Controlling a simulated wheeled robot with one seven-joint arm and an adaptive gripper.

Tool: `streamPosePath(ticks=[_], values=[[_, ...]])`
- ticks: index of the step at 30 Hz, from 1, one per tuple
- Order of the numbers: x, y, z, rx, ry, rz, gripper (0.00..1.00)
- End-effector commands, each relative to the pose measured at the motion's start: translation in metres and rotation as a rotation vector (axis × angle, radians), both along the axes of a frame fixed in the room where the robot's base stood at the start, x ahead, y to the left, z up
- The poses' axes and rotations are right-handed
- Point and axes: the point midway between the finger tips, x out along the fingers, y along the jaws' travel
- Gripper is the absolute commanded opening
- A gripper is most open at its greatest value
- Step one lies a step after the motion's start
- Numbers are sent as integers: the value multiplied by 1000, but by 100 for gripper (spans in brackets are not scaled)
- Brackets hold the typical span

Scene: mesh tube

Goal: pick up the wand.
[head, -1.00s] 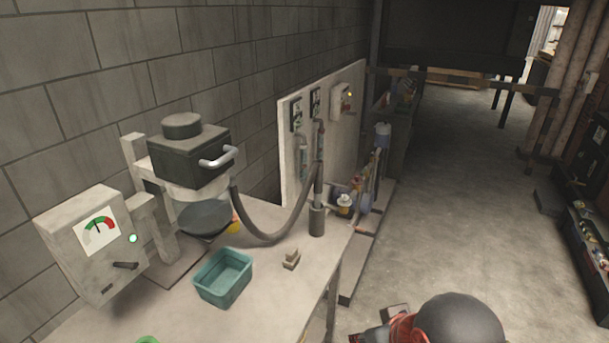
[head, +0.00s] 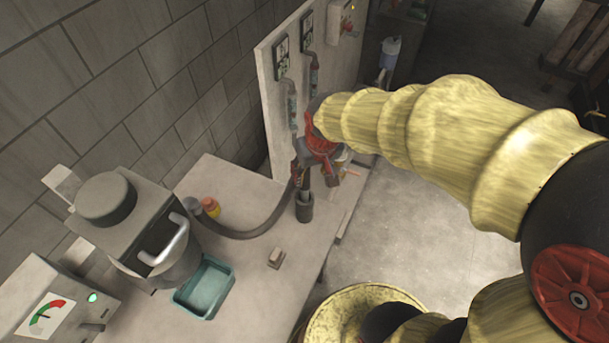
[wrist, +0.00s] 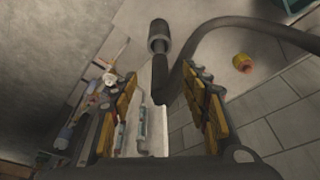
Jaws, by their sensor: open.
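The wand (wrist: 160,70) is a dark grey rod standing in a dark cup-like holder (head: 304,206) near the table's right edge, with a thick grey hose joined to it. My gripper (head: 317,172) is open at the wand's upper part, which it partly hides in the head view. In the wrist view my gripper (wrist: 163,95) has its yellow-padded fingers on either side of the wand, with gaps showing. The holder (wrist: 158,38) shows beyond the fingertips. I cannot tell whether either finger touches the wand.
The hose (head: 245,233) curves left over the table (head: 235,272). A pale upright panel (head: 268,100) with pipes stands close behind my gripper.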

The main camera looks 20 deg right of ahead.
Motion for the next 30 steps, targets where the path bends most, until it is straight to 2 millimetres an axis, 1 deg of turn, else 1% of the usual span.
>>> streamPosePath(ticks=[1, 2, 6, 13, 17, 25, 30], values=[[6, 0, 8, 0, 21, 0, 46], [10, 0, 8, 0, 28, 0, 46], [26, 1, 2, 0, 66, 0, 46], [43, 1, -13, 0, 122, 0, 46], [47, 2, -23, 0, 144, 0, 46], [49, 2, -39, 0, 164, 0, 46], [50, 1, -57, 0, 167, 0, 46]])
